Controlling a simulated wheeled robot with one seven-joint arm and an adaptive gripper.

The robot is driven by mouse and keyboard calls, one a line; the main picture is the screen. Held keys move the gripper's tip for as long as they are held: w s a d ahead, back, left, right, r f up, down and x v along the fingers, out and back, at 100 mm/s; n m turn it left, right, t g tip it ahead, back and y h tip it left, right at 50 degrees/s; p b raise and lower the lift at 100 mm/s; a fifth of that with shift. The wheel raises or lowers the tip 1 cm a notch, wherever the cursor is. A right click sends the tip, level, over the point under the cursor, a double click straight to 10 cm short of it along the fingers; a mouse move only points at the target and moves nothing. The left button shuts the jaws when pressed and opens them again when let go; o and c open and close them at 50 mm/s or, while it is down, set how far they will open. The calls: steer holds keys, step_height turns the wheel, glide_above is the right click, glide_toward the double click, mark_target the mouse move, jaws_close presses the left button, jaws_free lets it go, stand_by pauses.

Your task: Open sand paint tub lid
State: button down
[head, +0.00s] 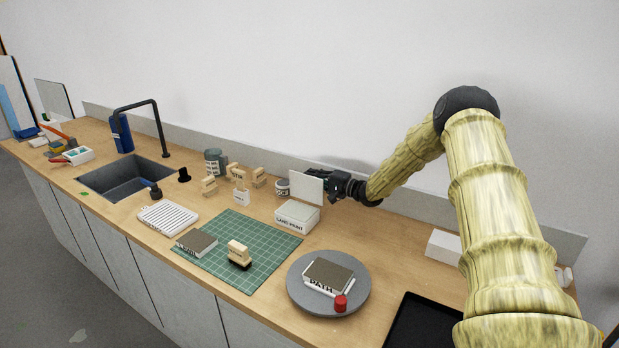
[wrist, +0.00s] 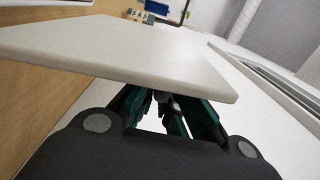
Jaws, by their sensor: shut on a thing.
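The sand paint tub (head: 297,218) is a low white box with dark lettering on its front, standing on the wooden counter behind the green mat. Its lid (head: 307,187) is a flat white panel, raised nearly upright above the tub's back edge. I cannot tell whether the lid still touches the tub. My gripper (head: 333,187) reaches in from the right and is shut on the lid at its right side. In the wrist view the lid (wrist: 120,45) spans the upper part of the picture, just beyond my gripper's teal fingers (wrist: 172,108), and partly hides the fingertips.
A grey round turntable (head: 300,292) bears a block marked PATH (head: 328,276) and a red-capped item (head: 341,303). A green cutting mat (head: 262,240) lies in front of the tub. A small tin (head: 282,187) and wooden-handled stamps (head: 240,178) stand close left. The wall is behind.

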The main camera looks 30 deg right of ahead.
steer(key=shift+d+f, duration=0.1)
steer(key=shift+d, duration=0.05)
steer(key=c, duration=1.5)
jaws_free()
steer(key=shift+s+d, duration=0.1)
steer(key=shift+s, duration=0.05)
steer(key=shift+a, duration=0.2)
steer(key=v, duration=1.2)
steer(key=shift+d, duration=0.1)
